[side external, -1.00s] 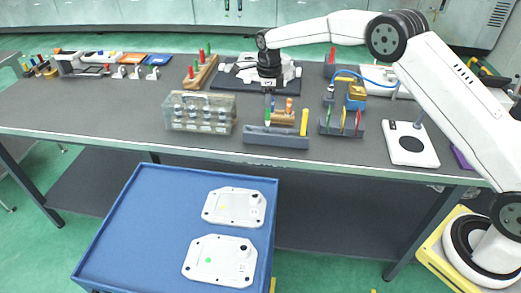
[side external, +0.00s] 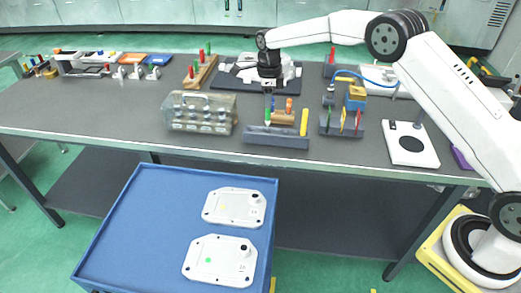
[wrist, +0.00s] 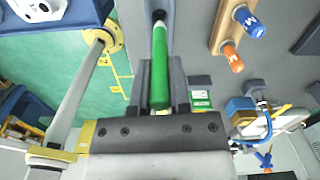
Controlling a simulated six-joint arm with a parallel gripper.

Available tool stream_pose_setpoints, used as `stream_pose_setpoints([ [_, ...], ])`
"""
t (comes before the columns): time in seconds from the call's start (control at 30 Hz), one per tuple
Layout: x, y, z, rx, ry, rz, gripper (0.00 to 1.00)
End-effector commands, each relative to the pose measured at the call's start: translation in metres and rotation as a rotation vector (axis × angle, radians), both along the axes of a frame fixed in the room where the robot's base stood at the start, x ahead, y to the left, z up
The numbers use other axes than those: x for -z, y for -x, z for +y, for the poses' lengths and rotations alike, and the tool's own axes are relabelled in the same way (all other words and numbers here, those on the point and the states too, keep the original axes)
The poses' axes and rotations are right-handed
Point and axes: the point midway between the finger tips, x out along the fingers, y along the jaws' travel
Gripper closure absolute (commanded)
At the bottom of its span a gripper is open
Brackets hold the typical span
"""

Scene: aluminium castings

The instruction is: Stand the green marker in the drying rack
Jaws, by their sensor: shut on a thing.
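My gripper (side external: 269,98) is shut on the green marker (side external: 268,116), which points downward below it. In the wrist view the green marker (wrist: 159,66) lies between the two fingers of my gripper (wrist: 159,92), with its dark end away from the palm. The long dark grey rack (side external: 276,139), which I take for the drying rack, lies near the bench's front edge. A yellow marker (side external: 304,122) stands at its right end. The green marker is above or just behind this rack's left part; I cannot tell whether it touches.
A wooden block (side external: 283,119) with blue and orange markers is close behind the rack. A clear case (side external: 201,113) stands to the left. A slotted grey holder (side external: 341,127) with several coloured items stands to the right. A blue cart (side external: 150,230) is below the bench.

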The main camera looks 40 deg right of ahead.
Motion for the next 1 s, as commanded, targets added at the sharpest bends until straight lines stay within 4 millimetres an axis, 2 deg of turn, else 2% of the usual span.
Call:
stream_pose_setpoints([
  [1.0,0.013,0.0,0.0,0.0,0.0,0.0,1.0],
])
